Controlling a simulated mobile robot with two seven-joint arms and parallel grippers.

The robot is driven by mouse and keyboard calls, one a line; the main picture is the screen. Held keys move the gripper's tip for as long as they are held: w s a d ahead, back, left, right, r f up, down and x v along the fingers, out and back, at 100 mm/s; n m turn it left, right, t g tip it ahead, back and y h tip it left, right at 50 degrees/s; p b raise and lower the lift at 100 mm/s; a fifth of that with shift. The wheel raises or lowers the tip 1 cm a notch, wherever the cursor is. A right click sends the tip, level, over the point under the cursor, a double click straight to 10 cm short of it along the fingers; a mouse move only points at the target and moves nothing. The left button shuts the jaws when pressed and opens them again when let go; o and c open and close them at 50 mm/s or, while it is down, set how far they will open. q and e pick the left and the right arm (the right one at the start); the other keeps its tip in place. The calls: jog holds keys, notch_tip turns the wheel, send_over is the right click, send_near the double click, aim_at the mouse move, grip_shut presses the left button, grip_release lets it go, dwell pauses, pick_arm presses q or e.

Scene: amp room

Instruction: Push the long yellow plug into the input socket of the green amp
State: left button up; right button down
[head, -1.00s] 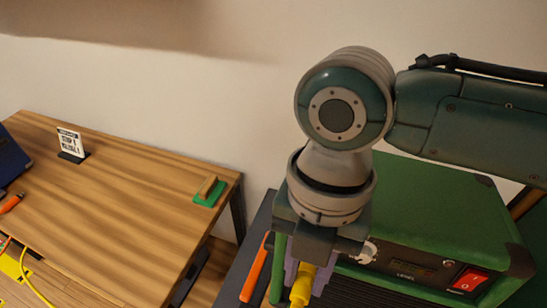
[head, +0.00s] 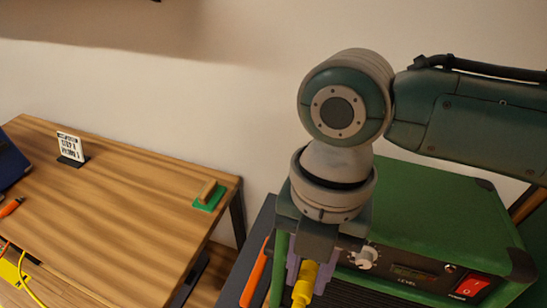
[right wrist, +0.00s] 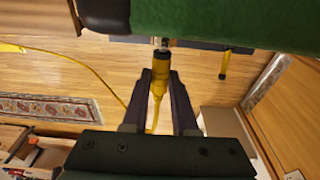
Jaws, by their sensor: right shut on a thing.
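My right gripper (head: 305,268) is shut on the yellow plug (head: 303,287), in front of the green amp (head: 440,205). In the right wrist view the plug (right wrist: 160,80) sits between the two dark fingers. Its metal tip points at the amp's front, and the amp's green body (right wrist: 220,15) is at the top. The tip is at or very close to the front panel. I cannot tell whether it is inside a socket; the input socket itself is hidden. A yellow cable trails from the plug. My left gripper is not in view.
An orange bar (head: 256,272) stands left of the gripper. A wooden table (head: 120,200) holds a small sign (head: 70,147) and a green block (head: 208,196). Another yellow piece (right wrist: 225,64) hangs near the amp.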

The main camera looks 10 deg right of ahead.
jog(key=shift+w+d+f, duration=0.1)
jog(key=shift+w+d, duration=0.05)
jog(key=shift+w, duration=0.05)
dwell(0.6)
jog(key=c, duration=0.6)
grip_release()
